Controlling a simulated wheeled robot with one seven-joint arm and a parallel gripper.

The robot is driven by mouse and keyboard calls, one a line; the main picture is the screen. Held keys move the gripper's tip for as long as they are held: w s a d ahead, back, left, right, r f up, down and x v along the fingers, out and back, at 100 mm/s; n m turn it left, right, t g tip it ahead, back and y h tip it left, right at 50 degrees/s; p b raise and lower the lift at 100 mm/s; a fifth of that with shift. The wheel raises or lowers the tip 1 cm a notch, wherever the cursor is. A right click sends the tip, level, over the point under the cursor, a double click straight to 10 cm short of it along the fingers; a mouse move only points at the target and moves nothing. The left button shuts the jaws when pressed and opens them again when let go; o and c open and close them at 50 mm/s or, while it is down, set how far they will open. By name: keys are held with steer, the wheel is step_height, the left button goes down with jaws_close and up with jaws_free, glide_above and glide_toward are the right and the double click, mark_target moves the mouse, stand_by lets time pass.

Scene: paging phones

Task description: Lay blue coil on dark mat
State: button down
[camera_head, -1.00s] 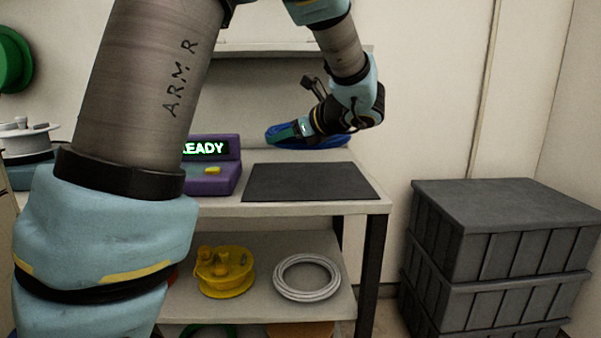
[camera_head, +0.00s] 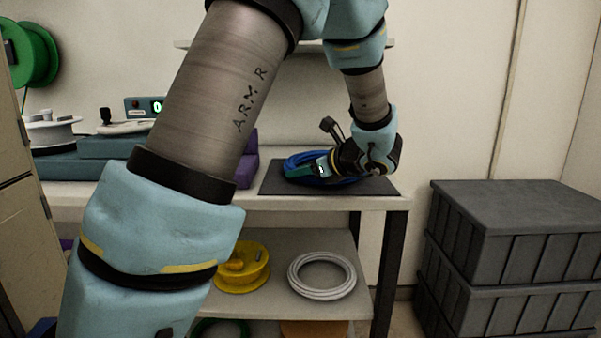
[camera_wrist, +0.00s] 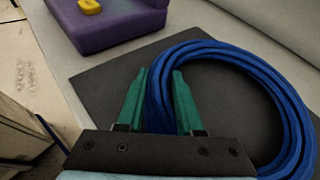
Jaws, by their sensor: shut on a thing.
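The blue coil (camera_wrist: 297,118) is a ring of blue cable. In the head view the blue coil (camera_head: 306,160) is at the dark mat (camera_head: 270,187), partly hidden by my gripper (camera_head: 318,170). In the wrist view my gripper (camera_wrist: 158,92) has its green fingers on either side of the coil's left strands, shut on them. The dark mat (camera_wrist: 105,82) lies under the coil in that view. I cannot tell whether the coil touches the mat or hangs just above it.
A purple device (camera_wrist: 110,22) with a yellow button stands beside the mat. The shelf below holds a yellow spool (camera_head: 243,268) and a white coil (camera_head: 322,275). Grey stacked crates (camera_head: 510,235) stand right of the table. A green spool (camera_head: 32,52) is on the wall.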

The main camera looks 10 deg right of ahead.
steer(key=c, duration=0.5)
jaws_free()
steer(key=shift+c, duration=0.2)
steer(key=shift+s+d+r, duration=0.15)
steer(key=p+v, duration=0.1)
steer(key=v, duration=1)
steer(key=shift+s+d, duration=0.15)
steer(key=shift+s, duration=0.05)
